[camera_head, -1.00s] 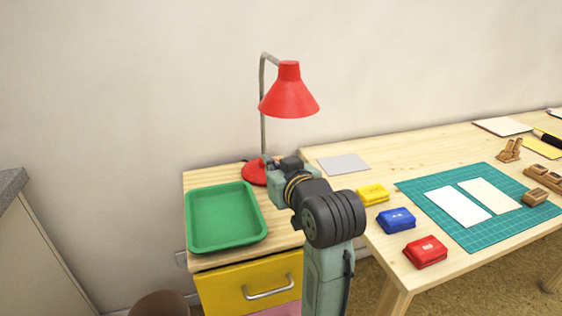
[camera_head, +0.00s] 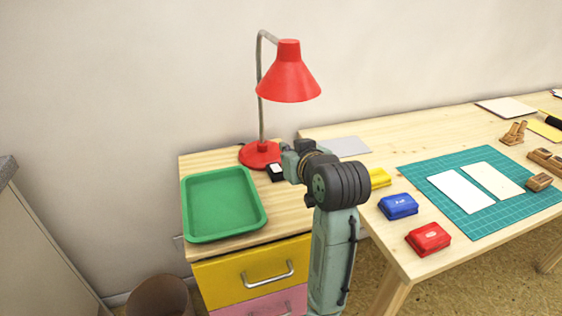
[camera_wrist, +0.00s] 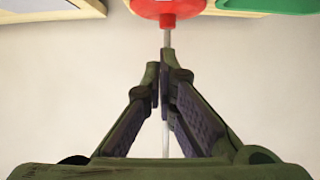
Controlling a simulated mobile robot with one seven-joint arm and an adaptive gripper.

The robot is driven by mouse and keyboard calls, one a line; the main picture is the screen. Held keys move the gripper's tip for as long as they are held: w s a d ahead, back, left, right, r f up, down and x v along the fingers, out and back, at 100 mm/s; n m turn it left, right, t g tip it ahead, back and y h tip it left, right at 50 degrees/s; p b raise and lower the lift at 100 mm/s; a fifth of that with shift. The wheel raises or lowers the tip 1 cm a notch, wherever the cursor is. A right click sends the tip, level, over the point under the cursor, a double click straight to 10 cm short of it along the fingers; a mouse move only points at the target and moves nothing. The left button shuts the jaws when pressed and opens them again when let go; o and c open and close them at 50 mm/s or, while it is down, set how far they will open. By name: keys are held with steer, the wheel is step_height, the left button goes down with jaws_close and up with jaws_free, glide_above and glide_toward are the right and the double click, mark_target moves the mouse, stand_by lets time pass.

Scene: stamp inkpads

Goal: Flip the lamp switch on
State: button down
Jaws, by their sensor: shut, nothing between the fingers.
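The red desk lamp (camera_head: 289,77) stands on the small cabinet's top by the wall, with a grey curved pole and round red base (camera_head: 258,154). A small black box with a pale top (camera_head: 276,173), which looks like the lamp's switch, lies just right of the base; its on or off position is too small to tell. My gripper (camera_wrist: 165,58) is shut and empty in the wrist view, its tips over the lamp pole in the picture, near the base (camera_wrist: 168,7). In the head view my wrist is right of the box, and my fingertips are not clear.
A green tray (camera_head: 187,222) takes up the cabinet's front left. The wooden desk (camera_head: 395,250) at right holds yellow (camera_head: 379,178), blue (camera_head: 398,206) and red (camera_head: 428,238) inkpads and a green mat (camera_head: 484,228). The wall is close behind the lamp.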

glide_above(276, 168)
steer(key=s+d, duration=0.1)
steer(key=s, duration=0.1)
step_height(276, 168, down, 2)
steer(key=shift+p, duration=0.3)
step_height(276, 168, down, 3)
steer(key=shift+s+d+f, duration=0.15)
steer(key=shift+f, duration=0.35)
steer(key=shift+s+f, duration=0.1)
steer(key=shift+s+f, duration=0.15)
steer(key=shift+f, duration=0.35)
steer(key=shift+r, duration=0.2)
steer(key=shift+r+p, duration=0.75)
